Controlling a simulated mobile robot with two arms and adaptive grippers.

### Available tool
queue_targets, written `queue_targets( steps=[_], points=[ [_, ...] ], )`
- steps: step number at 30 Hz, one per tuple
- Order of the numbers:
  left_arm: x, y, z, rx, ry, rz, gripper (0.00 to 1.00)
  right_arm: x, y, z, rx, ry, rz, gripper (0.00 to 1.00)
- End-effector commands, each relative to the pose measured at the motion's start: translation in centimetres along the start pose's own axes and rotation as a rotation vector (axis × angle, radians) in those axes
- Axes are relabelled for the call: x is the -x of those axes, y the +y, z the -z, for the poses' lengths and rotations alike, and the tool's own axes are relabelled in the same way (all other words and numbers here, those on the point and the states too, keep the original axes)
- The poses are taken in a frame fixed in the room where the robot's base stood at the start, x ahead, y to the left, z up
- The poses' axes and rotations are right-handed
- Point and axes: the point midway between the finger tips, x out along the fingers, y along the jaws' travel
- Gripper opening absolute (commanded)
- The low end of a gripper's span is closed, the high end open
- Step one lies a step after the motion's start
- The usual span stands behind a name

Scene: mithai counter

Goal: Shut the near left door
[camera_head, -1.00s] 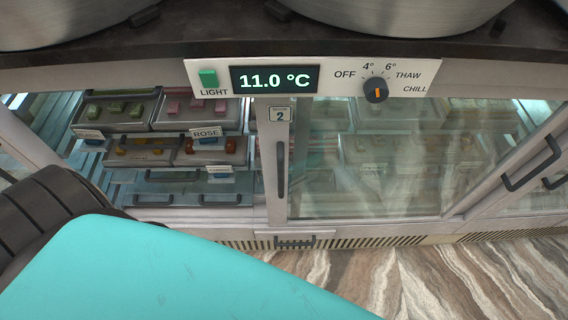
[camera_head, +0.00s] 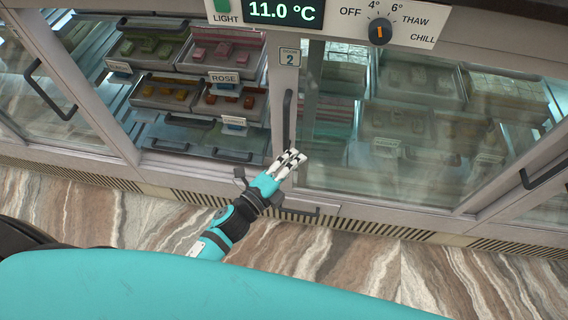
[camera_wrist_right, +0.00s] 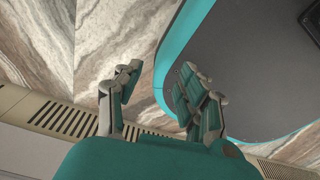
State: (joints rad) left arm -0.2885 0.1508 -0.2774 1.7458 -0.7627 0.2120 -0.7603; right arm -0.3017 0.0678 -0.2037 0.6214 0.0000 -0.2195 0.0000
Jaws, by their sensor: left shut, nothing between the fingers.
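The sliding glass door (camera_head: 402,150) with the "2" label stands at the right half of the display case in the head view. Its upright dark handle (camera_head: 287,118) is on the door's left edge. The left half of the case is uncovered, with sweet trays showing plainly inside. My left gripper (camera_head: 292,158) is shut and empty, its fingertips by the lower end of the handle. I cannot tell whether they touch the door frame. In the right wrist view my right gripper (camera_wrist_right: 160,72) is open and empty, above the floor beside my own teal body.
A control panel (camera_head: 325,18) with a temperature display and a knob is above the doors. Other doors with dark handles are at the left (camera_head: 48,92) and right (camera_head: 541,172). A vent grille (camera_head: 400,232) runs along the base. The marbled floor (camera_head: 330,262) in front is clear.

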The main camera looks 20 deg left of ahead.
Motion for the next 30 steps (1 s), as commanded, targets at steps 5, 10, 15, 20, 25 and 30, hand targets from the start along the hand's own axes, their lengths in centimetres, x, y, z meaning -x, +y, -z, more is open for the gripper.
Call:
queue_targets(
  steps=[5,10,15,20,25,30],
  points=[
    [-4.2,-0.3,0.0,0.002,0.0,0.003,0.0,0.6,0.3,-0.1,0.002,-0.002,-0.003,0.4],
    [-5.4,-0.1,-1.3,-0.001,-0.002,-0.004,0.0,1.2,0.8,-0.2,0.003,-0.005,-0.01,0.4],
    [-4.8,0.0,-3.1,0.001,-0.001,-0.002,0.0,1.6,1.4,-0.2,0.002,-0.006,-0.017,0.4],
    [-4.5,0.0,-3.7,0.003,0.0,-0.001,0.0,1.7,1.5,-0.2,0.001,-0.006,-0.018,0.4],
    [-4.5,0.1,-3.8,0.004,-0.001,-0.001,0.0,1.7,1.5,-0.2,0.001,-0.006,-0.018,0.4],
    [-4.5,0.1,-3.8,0.003,-0.001,-0.001,0.0,1.7,1.4,-0.1,0.001,-0.005,-0.017,0.4]
  ],
)
